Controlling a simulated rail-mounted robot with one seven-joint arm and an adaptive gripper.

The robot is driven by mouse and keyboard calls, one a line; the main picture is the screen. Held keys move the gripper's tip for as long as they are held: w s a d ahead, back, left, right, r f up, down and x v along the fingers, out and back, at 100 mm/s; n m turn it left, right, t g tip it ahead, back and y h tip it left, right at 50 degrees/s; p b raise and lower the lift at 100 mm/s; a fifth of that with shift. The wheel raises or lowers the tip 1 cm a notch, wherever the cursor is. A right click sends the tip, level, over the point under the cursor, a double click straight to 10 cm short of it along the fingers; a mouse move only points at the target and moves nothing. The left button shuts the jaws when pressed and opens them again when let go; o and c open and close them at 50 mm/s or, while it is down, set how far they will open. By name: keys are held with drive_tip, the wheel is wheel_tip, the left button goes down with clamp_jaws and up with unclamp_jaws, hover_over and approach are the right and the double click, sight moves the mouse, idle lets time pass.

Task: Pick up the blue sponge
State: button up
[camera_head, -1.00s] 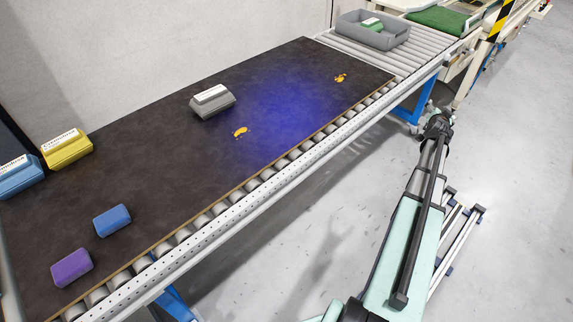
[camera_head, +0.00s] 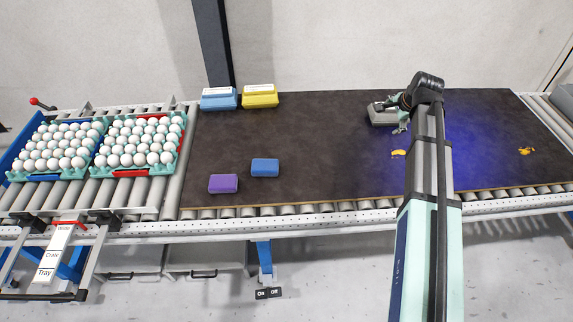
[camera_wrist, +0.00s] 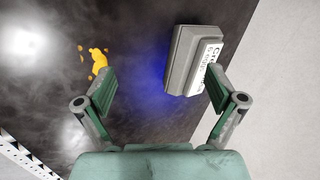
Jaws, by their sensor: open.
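The blue sponge (camera_head: 265,167) lies flat on the dark mat near its front edge, in the left half of the head view. It is not in the wrist view. My gripper (camera_wrist: 160,85) is open and empty in the wrist view. In the head view it is partly hidden by my arm, at the grey egg carton (camera_head: 384,117), well to the right of and behind the blue sponge. In the wrist view the grey carton (camera_wrist: 184,62) with its white label is ahead of the right finger.
A purple sponge (camera_head: 223,184) lies just left of the blue one. Blue (camera_head: 218,103) and yellow (camera_head: 260,100) labelled cartons stand at the back. Egg spills (camera_head: 398,153) (camera_head: 526,151) mark the mat. Trays of white eggs (camera_head: 140,142) stand left. The mat's middle is clear.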

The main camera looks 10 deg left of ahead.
drive_tip(key=s+a+r+m+g+p, duration=0.15)
drive_tip(key=s+a, duration=0.25)
drive_tip(key=a, duration=0.7)
drive_tip(key=s+a+r+g, duration=0.2)
drive_tip(key=s+a+r, duration=0.15)
drive_tip(key=a, duration=0.75)
drive_tip(key=m+g, duration=0.2)
approach(265, 165)
drive_tip(key=f+p, duration=0.2)
drive_tip(key=a+f+p, duration=0.1)
drive_tip(key=shift+w+f+n+p, duration=0.2)
drive_tip(key=shift+f+n+p, duration=0.05)
drive_tip(key=shift+f+p, duration=0.1)
drive_tip(key=shift+s+a+f+p, duration=0.15)
drive_tip(key=shift+f+p, duration=0.45)
drive_tip(key=shift+f, duration=0.7)
drive_tip(key=shift+s+a+f+p, duration=0.15)
drive_tip(key=shift+f+p, duration=0.45)
drive_tip(key=shift+f, duration=0.7)
drive_tip(key=shift+w, duration=0.1)
drive_tip(key=c, duration=1.2)
